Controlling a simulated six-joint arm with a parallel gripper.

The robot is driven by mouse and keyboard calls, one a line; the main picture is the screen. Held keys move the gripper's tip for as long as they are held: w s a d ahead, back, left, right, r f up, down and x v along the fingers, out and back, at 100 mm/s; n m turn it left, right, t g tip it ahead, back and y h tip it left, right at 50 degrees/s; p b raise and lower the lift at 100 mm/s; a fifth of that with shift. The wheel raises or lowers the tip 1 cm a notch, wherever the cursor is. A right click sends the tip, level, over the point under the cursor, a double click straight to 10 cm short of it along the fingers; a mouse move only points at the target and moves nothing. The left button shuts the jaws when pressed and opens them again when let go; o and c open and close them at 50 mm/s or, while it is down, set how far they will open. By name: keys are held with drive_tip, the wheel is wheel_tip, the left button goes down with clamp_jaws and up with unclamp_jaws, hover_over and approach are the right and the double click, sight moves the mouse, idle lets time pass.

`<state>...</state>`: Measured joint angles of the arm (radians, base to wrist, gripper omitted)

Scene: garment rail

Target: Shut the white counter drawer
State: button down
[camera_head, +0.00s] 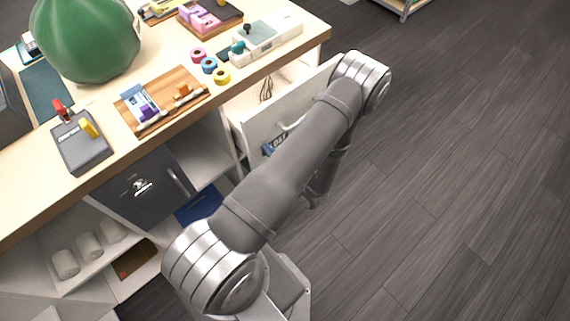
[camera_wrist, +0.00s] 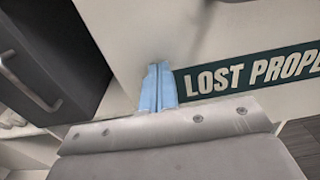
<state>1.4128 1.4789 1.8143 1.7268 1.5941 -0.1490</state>
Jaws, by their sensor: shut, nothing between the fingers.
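The white counter drawer (camera_head: 274,108) stands pulled out from under the counter top in the head view, with a pale handle on its front and a dark label partly hidden by my arm. In the wrist view the white drawer front (camera_wrist: 235,38) fills the upper part, with a dark green "LOST PROPE..." label (camera_wrist: 250,72) cut off at the right edge. My gripper (camera_wrist: 158,68) shows there as two light blue fingers, shut and empty, pointing at the drawer front just left of the label. I cannot tell whether the fingertips touch it. In the head view my arm mostly hides the gripper.
A dark grey cabinet door (camera_head: 143,187) with a handle is left of the drawer. The dark floor (camera_head: 460,170) to the right is clear.

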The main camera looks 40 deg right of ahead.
drive_tip(key=w, duration=0.9)
drive_tip(key=shift+w, duration=0.1)
drive_tip(key=shift+w+r, duration=0.1)
drive_tip(key=shift+w, duration=0.1)
drive_tip(key=shift+w+d, duration=0.1)
drive_tip(key=s, duration=1.4)
drive_tip(key=shift+s, duration=0.4)
drive_tip(key=shift+w, duration=0.1)
drive_tip(key=w, duration=1.3)
drive_tip(key=shift+w, duration=0.4)
drive_tip(key=shift+s, duration=0.1)
drive_tip(key=s, duration=1.3)
drive_tip(key=shift+s, duration=0.2)
